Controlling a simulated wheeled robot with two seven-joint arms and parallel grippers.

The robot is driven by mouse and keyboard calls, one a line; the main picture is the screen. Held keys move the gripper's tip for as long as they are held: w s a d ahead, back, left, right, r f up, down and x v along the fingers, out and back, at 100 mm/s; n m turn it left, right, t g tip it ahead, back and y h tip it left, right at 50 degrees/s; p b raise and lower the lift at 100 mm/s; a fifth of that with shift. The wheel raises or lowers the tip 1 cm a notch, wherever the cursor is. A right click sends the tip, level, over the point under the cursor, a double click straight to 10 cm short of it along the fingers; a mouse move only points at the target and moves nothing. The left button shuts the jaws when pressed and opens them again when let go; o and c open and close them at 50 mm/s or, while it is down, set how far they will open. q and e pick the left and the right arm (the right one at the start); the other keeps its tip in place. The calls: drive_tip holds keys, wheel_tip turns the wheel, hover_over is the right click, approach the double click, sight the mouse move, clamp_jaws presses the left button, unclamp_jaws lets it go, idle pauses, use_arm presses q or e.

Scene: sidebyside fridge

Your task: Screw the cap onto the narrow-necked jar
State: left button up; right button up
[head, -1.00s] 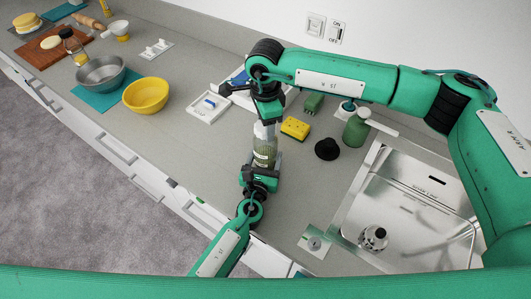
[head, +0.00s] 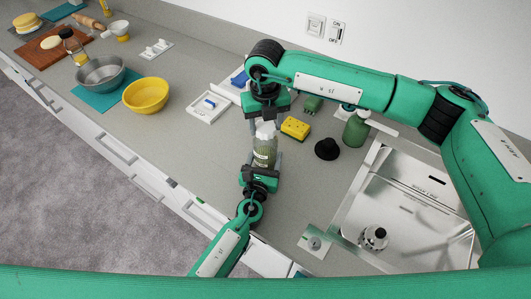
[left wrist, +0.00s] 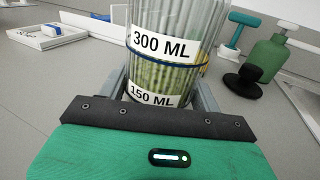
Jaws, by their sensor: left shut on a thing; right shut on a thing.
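The narrow-necked jar (head: 263,154) stands upright on the counter, clear with greenish contents. It also shows close up in the left wrist view (left wrist: 165,75), with 300 ML and 150 ML labels and a blue band; its top is out of that frame. My left gripper (head: 263,165) is shut around the jar's body from the front. The pale cap (head: 265,130) is at the top of the jar. My right gripper (head: 265,119) points down from above and is shut on the cap. The contact between cap and neck is too small to make out.
A yellow sponge (head: 295,128), a black knobbed item (head: 326,149) and a green bottle (head: 356,130) stand right of the jar. The sink (head: 400,205) lies further right. A white tray (head: 208,107) is to the left. Counter between tray and yellow bowl (head: 146,95) is clear.

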drive_tip(key=o, duration=1.1)
drive_tip(key=shift+c, duration=0.2)
drive_tip(key=shift+r, duration=0.1)
use_arm(q)
drive_tip(key=shift+f, duration=0.1)
use_arm(e)
drive_tip(key=shift+r, duration=2.2)
drive_tip(key=shift+c, duration=0.4)
drive_tip(key=n, duration=0.2)
drive_tip(key=r+n, duration=0.1)
drive_tip(key=n, duration=0.5)
drive_tip(key=r+n, duration=0.1)
drive_tip(key=n, duration=0.7)
drive_tip(key=shift+r, duration=0.3)
drive_tip(key=n, duration=0.3)
drive_tip(key=r+n, duration=0.1)
drive_tip(key=n, duration=0.1)
drive_tip(key=shift+n, duration=0.4)
